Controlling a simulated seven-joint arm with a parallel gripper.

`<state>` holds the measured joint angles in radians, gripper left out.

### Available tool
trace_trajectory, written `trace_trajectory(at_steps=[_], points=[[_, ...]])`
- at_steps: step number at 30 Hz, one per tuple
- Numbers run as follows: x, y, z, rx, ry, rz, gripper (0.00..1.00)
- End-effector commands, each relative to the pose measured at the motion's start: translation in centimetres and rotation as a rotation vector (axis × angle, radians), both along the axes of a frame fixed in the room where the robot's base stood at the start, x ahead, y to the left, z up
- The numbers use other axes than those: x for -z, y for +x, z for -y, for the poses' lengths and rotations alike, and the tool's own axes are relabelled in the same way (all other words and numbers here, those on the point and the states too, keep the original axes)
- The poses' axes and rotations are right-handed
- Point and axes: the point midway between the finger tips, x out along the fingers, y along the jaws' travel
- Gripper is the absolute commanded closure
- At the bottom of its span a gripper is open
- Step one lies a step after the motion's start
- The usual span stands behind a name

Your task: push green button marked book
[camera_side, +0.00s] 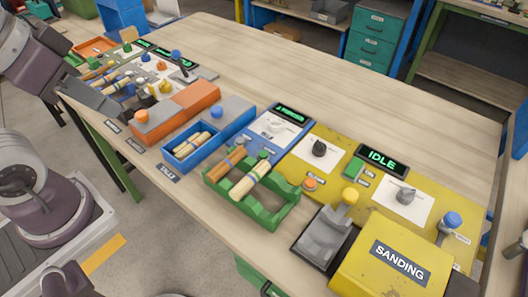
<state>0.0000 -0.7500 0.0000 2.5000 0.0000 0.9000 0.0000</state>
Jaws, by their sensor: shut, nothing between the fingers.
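A small green button (354,168) sits on the yellow panel (335,142), left of the IDLE display (382,160). The small tag beside it is too small to read, so I cannot tell whether it is marked book. No other button with a readable book mark shows. My gripper (118,110) is at the left, over the table's front edge near the far control panels. It is shut and empty, and far from the green button on the yellow panel. Its fingertips are small and partly merge with the clutter behind.
A green rack (250,212) and blue tray (185,157) hold wooden pieces. The wooden table (290,70) is clear behind.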

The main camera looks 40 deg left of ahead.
Motion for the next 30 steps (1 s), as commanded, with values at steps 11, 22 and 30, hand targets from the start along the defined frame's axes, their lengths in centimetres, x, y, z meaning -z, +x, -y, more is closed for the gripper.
trace_trajectory(at_steps=[11, 22, 30], points=[[1.2, 1.7, -2.2, 0.242, 0.247, -0.068, 1.00], [5.7, 17.4, -2.9, 1.900, 1.483, -0.359, 1.00], [11.4, 23.5, 5.6, -2.253, -1.652, 0.310, 1.00]])
